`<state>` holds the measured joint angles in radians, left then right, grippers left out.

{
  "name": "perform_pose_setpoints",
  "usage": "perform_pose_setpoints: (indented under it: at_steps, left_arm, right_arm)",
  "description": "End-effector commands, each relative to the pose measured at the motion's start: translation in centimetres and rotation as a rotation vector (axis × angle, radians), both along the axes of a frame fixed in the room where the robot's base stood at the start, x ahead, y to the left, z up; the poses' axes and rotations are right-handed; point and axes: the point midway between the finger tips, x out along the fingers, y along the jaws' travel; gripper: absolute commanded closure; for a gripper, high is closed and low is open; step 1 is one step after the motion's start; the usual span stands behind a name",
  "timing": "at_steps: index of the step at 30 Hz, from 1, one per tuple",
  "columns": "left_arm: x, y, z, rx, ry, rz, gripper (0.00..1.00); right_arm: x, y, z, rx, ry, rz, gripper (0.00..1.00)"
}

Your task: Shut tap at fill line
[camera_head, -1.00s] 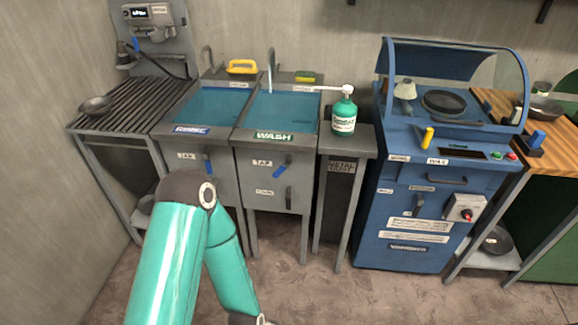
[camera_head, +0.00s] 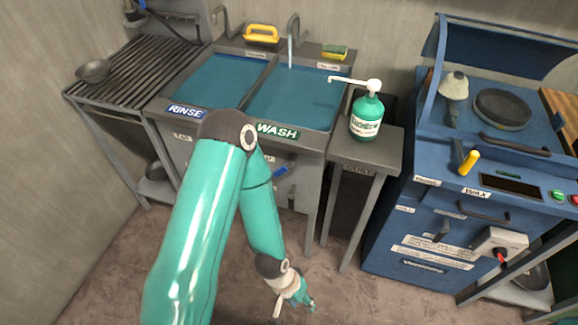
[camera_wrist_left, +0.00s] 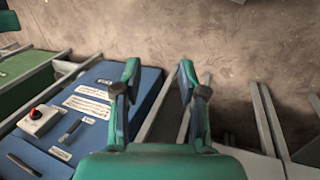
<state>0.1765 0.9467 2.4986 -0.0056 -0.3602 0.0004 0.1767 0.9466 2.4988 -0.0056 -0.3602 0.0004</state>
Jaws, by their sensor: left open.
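The wash basin (camera_head: 330,113), marked WASH, holds blue water. A thin pale stream falls from its spout (camera_head: 290,22). A blue tap lever (camera_head: 280,172) shows on the front panel under the WASH label, partly behind my left arm. A fill line cannot be made out. My left gripper (camera_head: 294,303) is low in front of the sinks, above the floor, apart from the lever. In the left wrist view my left gripper (camera_wrist_left: 160,80) is open, with nothing between its fingers. My right gripper is not in view.
The rinse basin (camera_head: 242,67) also holds water. A green soap bottle (camera_head: 366,118) stands on a stand (camera_head: 355,154) right of the wash basin. The blue wax machine (camera_head: 420,235) stands further right. A slatted rack (camera_head: 128,75) with a bowl (camera_head: 93,70) is left. Floor in front is clear.

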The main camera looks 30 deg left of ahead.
Motion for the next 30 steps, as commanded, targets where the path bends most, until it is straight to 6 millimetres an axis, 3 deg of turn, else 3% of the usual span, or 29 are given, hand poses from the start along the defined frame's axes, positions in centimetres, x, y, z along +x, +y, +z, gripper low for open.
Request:
perform_pose_setpoints:
  at_steps: [7, 9, 14, 17, 23, 27, 30]
  left_arm:
    - [0.0, 0.0, 0.0, 0.0, 0.001, 0.0, 0.58]
    - [0.0, 0.0, 0.0, 0.0, -0.001, -0.001, 0.52]
    - [1.5, 0.6, -0.8, 0.013, -0.054, -0.011, 0.52]
    - [3.7, 1.5, -1.7, 0.037, -0.139, -0.028, 0.52]
    - [10.1, 4.6, -2.7, 0.141, -0.421, -0.099, 0.52]
    - [14.2, 7.3, -1.8, 0.253, -0.643, -0.149, 0.52]
    - [16.1, 9.2, -0.6, 0.348, -0.792, -0.179, 0.52]
  right_arm:
    - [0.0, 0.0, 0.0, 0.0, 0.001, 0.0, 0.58]
    - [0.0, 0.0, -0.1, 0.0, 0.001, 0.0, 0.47]
    - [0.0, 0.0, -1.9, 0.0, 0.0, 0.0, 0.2]
    - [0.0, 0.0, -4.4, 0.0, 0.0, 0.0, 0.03]
    - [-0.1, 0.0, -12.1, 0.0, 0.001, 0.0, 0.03]
    - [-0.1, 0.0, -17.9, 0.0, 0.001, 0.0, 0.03]
    - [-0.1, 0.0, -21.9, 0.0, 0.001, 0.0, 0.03]
